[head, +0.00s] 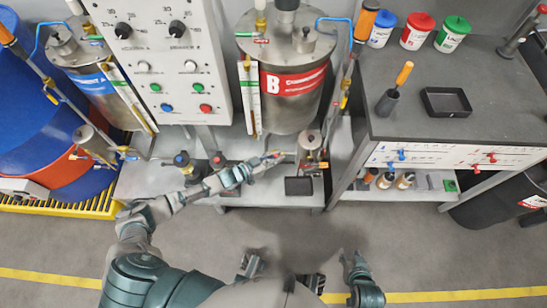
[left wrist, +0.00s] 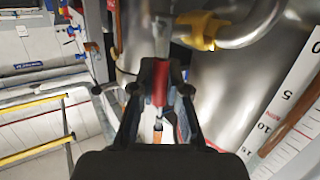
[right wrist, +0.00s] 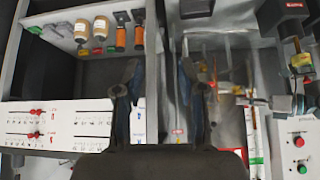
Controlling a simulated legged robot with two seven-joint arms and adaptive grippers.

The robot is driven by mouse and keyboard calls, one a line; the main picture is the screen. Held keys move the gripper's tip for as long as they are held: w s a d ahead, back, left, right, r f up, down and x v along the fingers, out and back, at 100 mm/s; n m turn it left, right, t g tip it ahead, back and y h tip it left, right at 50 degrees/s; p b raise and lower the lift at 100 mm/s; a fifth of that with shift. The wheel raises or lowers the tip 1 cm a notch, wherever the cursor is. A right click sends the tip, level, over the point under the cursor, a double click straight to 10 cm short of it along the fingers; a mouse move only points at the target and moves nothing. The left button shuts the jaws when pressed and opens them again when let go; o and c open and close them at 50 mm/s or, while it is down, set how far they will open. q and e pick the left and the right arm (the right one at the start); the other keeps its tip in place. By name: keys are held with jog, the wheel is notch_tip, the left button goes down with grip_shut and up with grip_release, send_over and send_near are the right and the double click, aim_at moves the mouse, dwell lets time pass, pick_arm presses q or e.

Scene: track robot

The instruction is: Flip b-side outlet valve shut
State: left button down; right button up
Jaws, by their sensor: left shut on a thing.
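The B tank (head: 290,85) is a steel vessel with a red band marked B, at the top middle of the head view. My left gripper (head: 268,160) is below it, left of a small pump (head: 310,146). In the left wrist view, my left gripper (left wrist: 161,90) is shut on a red valve handle (left wrist: 160,80) that stands between its fingers. A curved steel pipe with a yellow fitting (left wrist: 203,32) is just beyond. The fingers hide part of the handle, and the valve body is unclear. My right gripper (right wrist: 162,85) is open and empty in the right wrist view.
A control panel (head: 165,60) stands left of the B tank. A grey workbench (head: 440,110) with a black tray (head: 446,102) is at the right. A small dark tray (head: 298,186) sits on the low shelf under the pump. The floor in front is clear.

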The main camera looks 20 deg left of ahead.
pick_arm(q)
jog(key=shift+w+d+r+y+p, duration=0.1)
jog(key=shift+y+p, duration=0.2)
jog(key=shift+p, duration=0.05)
pick_arm(e)
jog(key=s, duration=0.1)
jog(key=s+d+g, duration=0.1)
jog(key=s, duration=0.1)
jog(key=s+f+g, duration=0.1)
jog(key=shift+s+d+h, duration=0.25)
jog(key=shift+d+h, duration=0.05)
jog(key=shift+d, duration=0.05)
pick_arm(q)
jog(key=c, duration=1.2)
grip_release()
jog(key=shift+o, duration=0.2)
pick_arm(e)
jog(key=shift+w, duration=0.1)
pick_arm(q)
jog(key=v, duration=1.2)
